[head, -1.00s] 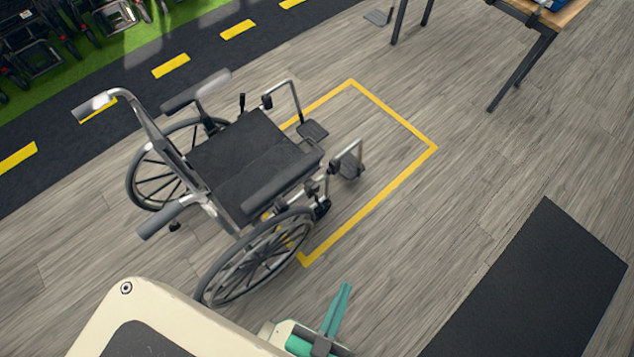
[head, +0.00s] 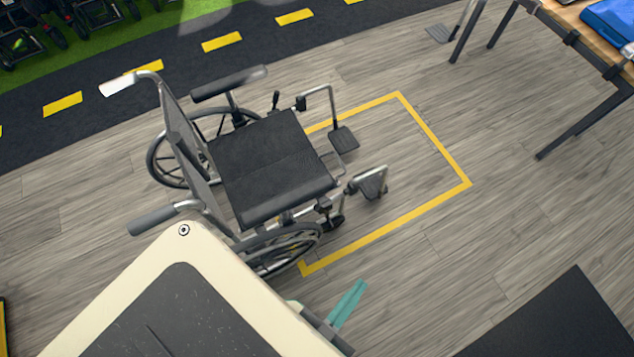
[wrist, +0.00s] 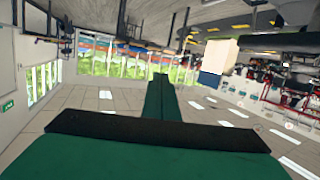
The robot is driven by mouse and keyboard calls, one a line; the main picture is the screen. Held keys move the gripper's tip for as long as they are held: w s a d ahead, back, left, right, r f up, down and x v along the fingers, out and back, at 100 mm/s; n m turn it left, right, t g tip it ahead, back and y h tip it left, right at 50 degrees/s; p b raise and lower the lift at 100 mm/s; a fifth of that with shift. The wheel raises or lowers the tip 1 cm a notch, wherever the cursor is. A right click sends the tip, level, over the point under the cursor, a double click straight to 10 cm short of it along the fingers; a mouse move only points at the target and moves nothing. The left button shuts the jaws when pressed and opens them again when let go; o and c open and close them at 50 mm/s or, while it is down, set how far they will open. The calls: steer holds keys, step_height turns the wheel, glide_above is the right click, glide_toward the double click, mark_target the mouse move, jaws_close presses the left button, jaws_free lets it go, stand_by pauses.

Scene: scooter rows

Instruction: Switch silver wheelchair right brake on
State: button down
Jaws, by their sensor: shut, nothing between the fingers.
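The silver wheelchair (head: 268,165), with a black seat and grey push handles, stands in the head view, its footrests pointing right. Its near-side wheel (head: 290,243) is its right one and is partly hidden by my body. Dark fittings (head: 323,206) show near the front of that wheel; I cannot make out the right brake lever or its position. An upright dark lever (head: 276,101) shows on the far side. My gripper (head: 350,300) has teal fingers held together, apart from the chair, to the lower right of the near wheel. In the wrist view, the closed fingers (wrist: 160,95) point away from the chair.
A yellow floor outline (head: 400,213) lies around the footrests. A dark mat (head: 560,325) lies at lower right, and a table (head: 585,30) with a blue case (head: 612,22) stands at upper right. Open wood floor lies between them. A dark lane with yellow dashes (head: 222,41) runs behind.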

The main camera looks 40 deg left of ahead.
steer(key=w+f+n+t+y, duration=0.1)
steer(key=w+f+n+y, duration=0.3)
steer(key=f+n, duration=0.6)
steer(key=n+g+y, duration=0.9)
steer(key=n+y, duration=0.3)
steer(key=n, duration=1.2)
glide_toward(321, 211)
steer(key=s+f, duration=0.2)
steer(key=s, duration=0.2)
steer(key=shift+w+d, duration=0.15)
steer(key=shift+d, duration=0.1)
steer(key=shift+a, duration=0.1)
steer(key=x, duration=0.9)
steer(key=shift+w+a+r, duration=0.2)
steer(key=shift+a, duration=0.15)
steer(key=shift+w+d, duration=0.1)
